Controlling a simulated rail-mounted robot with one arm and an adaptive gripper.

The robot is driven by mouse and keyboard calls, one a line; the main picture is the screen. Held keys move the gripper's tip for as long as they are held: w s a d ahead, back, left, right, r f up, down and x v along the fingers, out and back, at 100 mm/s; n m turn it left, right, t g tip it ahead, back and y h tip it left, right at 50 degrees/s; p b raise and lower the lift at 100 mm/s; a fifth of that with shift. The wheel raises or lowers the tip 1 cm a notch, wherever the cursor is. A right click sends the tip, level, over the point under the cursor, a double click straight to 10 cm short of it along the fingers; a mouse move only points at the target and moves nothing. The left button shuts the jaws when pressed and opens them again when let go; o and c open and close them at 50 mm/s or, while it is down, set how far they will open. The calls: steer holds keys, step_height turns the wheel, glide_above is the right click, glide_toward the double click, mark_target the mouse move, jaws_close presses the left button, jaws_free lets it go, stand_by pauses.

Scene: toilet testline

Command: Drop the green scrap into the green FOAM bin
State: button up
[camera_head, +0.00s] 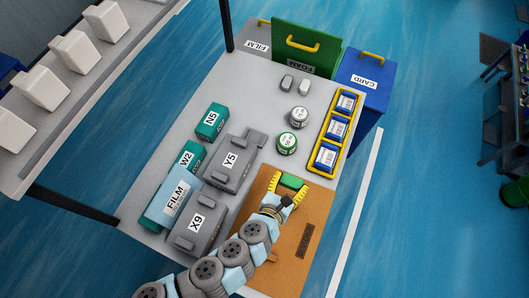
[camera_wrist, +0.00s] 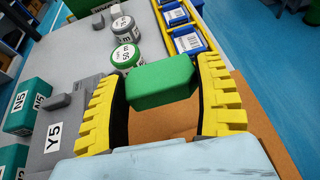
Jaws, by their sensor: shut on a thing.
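The green scrap (camera_wrist: 160,82) is a small green block with bevelled edges. My gripper (camera_head: 289,186) has its yellow toothed fingers on either side of the scrap, which also shows in the head view (camera_head: 291,182). In the wrist view the gripper (camera_wrist: 158,88) is shut on the scrap, above the brown board (camera_wrist: 180,132). The green FOAM bin (camera_head: 300,45) stands beyond the far end of the table, with a yellow handle on its raised green panel. Its inside is hidden in the head view.
A grey FILM bin (camera_head: 257,37) and a blue CARD bin (camera_head: 364,85) flank the FOAM bin. On the table stand grey boxes Y5 (camera_head: 232,162) and X9 (camera_head: 197,227), two round weights (camera_head: 299,117), and a yellow rack (camera_head: 345,118) of blue boxes.

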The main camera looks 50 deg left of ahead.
steer(key=shift+s+a+f+b, duration=0.35)
steer(key=shift+s+f, duration=0.2)
steer(key=shift+f, duration=0.25)
steer(key=shift+a+f, duration=0.2)
steer(key=w+a+f+b, duration=0.1)
steer(key=w+a+f, duration=0.1)
steer(key=a, duration=0.1)
steer(key=w+a+f+b, duration=0.1)
steer(key=w+a+f, duration=0.2)
steer(key=w+a+f+b, duration=0.1)
steer(key=w+a+f, duration=0.2)
steer(key=a, duration=0.1)
steer(key=shift+w+f+b, duration=0.1)
steer(key=shift+f+b, duration=0.15)
steer(key=shift+b, duration=0.15)
steer(key=shift+w+a+f, duration=0.25)
steer(key=shift+a+f, duration=0.05)
steer(key=shift+f, duration=1.75)
steer(key=shift+f+b, duration=0.2)
steer(key=shift+b, duration=0.1)
steer(key=o, duration=0.7)
steer(key=shift+r, duration=0.1)
steer(key=shift+c, duration=0.2)
